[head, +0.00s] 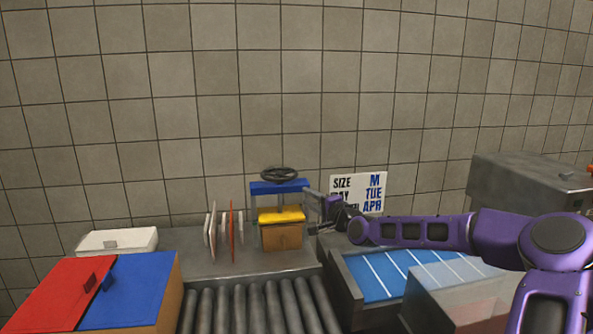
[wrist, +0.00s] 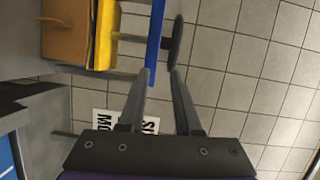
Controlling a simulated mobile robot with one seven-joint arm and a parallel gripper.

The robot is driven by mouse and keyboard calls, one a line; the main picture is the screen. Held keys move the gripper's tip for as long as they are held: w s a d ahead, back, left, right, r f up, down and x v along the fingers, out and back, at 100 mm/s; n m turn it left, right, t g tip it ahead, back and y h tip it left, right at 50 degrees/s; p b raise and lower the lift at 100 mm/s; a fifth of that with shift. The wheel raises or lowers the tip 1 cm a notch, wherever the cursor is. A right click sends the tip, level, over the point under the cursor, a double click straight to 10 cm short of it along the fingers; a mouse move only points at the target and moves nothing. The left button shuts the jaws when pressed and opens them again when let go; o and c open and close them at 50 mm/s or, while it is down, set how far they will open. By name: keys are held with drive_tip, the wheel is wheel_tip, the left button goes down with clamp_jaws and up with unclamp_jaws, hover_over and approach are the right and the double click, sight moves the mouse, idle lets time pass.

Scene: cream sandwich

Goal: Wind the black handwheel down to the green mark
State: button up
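The black handwheel (head: 279,174) lies flat on top of a press with a blue crossbar (head: 262,188). Below the crossbar are a yellow plate (head: 281,215) and a brown block (head: 281,238). My gripper (head: 309,195) is just right of the press, at about crossbar height. In the wrist view my gripper (wrist: 161,72) is open, its fingers apart. The handwheel (wrist: 176,42) shows edge-on just beyond the right fingertip, and the end of the blue crossbar (wrist: 157,35) shows between the fingers. Whether they touch, I cannot tell. I cannot make out a green mark.
A white sign (head: 345,183) stands behind my gripper. Thin upright boards (head: 231,230) stand left of the press. A roller conveyor (head: 255,306) lies in front. A blue striped panel (head: 400,272) is at right, and red (head: 60,290) and blue (head: 130,290) panels at left.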

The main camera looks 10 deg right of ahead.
sight(286, 170)
drive_tip(key=shift+m+t, duration=0.3)
drive_tip(key=x, duration=0.5)
drive_tip(key=r+x, duration=0.1)
drive_tip(key=x, duration=0.4)
drive_tip(key=d+r+p+x, duration=0.1)
drive_tip(key=x, duration=0.4)
drive_tip(key=shift+w+a+r, duration=0.1)
drive_tip(key=shift+w+r, duration=0.05)
drive_tip(key=shift+w, duration=0.85)
clamp_jaws()
